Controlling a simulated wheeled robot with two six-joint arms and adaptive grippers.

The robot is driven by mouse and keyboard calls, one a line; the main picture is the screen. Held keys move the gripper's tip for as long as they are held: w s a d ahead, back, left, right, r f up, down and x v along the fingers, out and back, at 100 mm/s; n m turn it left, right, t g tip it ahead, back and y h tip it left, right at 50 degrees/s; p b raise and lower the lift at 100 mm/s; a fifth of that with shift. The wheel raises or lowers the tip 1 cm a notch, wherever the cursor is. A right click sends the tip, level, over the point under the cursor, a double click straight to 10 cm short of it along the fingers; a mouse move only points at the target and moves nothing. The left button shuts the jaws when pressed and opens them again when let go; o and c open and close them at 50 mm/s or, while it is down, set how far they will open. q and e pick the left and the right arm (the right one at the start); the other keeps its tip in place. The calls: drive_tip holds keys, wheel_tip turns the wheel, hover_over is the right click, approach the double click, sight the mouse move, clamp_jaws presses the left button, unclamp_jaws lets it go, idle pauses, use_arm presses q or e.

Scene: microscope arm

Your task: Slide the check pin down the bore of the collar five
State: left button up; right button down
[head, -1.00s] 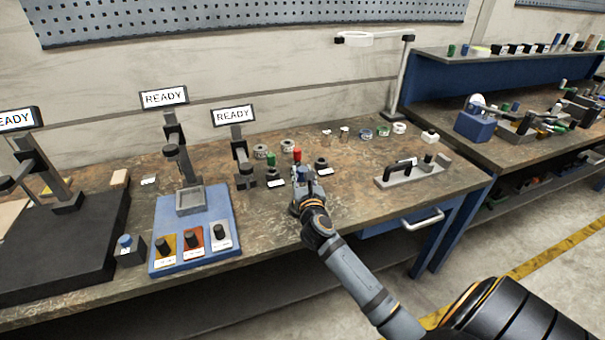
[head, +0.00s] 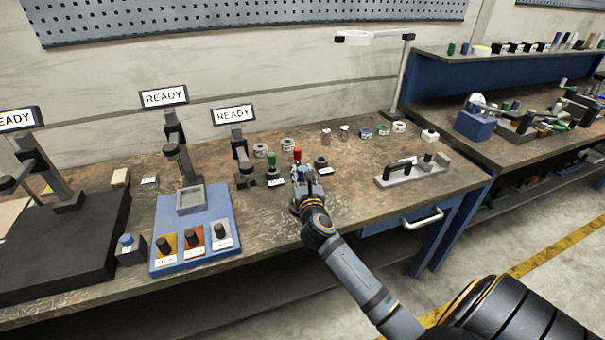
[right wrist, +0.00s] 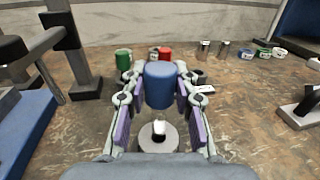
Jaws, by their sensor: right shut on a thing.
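My right gripper (head: 308,180) is low over the front middle of the bench. In the right wrist view, the gripper (right wrist: 160,98) is shut on the blue-capped check pin (right wrist: 160,82), its fingers on both sides of the cap. A bright tip shows below the cap, over a round grey piece (right wrist: 158,140) that looks like the collar. I cannot tell whether the tip is inside a bore. In the head view the gripper mostly hides the pin and this piece. A green-capped pin (head: 271,158) and a red-capped pin (head: 297,153) stand just behind. My left gripper is out of view.
A blue base plate (head: 226,205) with a microscope-like stand is left of the gripper. Loose rings (head: 288,145) lie behind it. A grey holder with a black handle (head: 410,170) is to the right.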

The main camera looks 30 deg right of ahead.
drive_tip(key=shift+r, duration=0.1)
drive_tip(key=shift+f+b, duration=2.1)
drive_tip(key=shift+f, duration=0.8)
drive_tip(key=c, duration=1)
unclamp_jaws()
drive_tip(key=shift+r, duration=0.1)
drive_tip(key=v, duration=1.1)
drive_tip(key=shift+s+a, duration=0.2)
drive_tip(key=shift+s, duration=0.3)
